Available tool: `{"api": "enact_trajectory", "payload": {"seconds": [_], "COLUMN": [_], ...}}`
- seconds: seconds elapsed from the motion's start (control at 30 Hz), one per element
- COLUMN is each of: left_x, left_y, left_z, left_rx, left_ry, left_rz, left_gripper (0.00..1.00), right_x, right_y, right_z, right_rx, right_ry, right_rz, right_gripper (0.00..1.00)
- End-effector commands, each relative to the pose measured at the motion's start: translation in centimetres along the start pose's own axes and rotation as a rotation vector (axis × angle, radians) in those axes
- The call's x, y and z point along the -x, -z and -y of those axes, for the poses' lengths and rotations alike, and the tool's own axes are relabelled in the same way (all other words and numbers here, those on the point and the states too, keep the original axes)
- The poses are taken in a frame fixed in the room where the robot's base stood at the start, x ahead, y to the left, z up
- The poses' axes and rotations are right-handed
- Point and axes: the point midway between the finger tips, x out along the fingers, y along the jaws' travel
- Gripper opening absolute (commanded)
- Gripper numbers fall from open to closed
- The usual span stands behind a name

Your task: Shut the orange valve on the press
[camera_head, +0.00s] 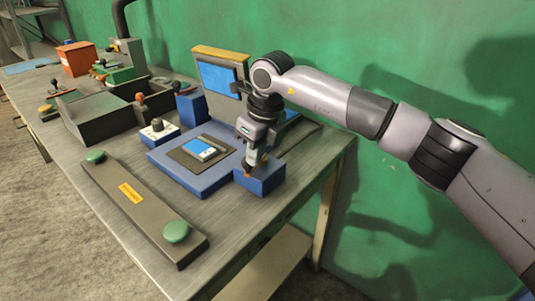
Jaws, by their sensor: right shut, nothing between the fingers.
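The blue press-like unit (203,187) stands on the bench with a flat bed and a small blue block (262,184) at its right front corner. My right gripper (250,166) points down at the top of this block and is shut with nothing held. A small orange bit (264,157) shows beside the fingertips, and it may be the valve. The gripper hides most of that spot, so the valve's position and any contact cannot be told. My left gripper is not in view.
A grey bar with green buttons (130,193) lies along the bench's front. The green wall is close behind.

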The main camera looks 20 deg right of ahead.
Motion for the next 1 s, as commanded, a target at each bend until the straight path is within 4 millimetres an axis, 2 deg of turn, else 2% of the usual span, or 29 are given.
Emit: {"api": "enact_trajectory", "payload": {"seconds": [0.13, 1.0], "left_x": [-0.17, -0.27], "left_y": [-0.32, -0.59], "left_z": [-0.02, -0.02], "left_rx": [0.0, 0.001], "left_ry": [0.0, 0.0], "left_rz": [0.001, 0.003], "left_gripper": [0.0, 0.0], "right_x": [-0.48, -0.54], "right_y": [-0.22, -0.68], "right_z": [-0.28, -0.49], "right_rx": [-0.089, -0.081], "right_ry": [0.021, 0.017], "right_rz": [-0.007, -0.008], "right_gripper": [0.0, 0.0]}}
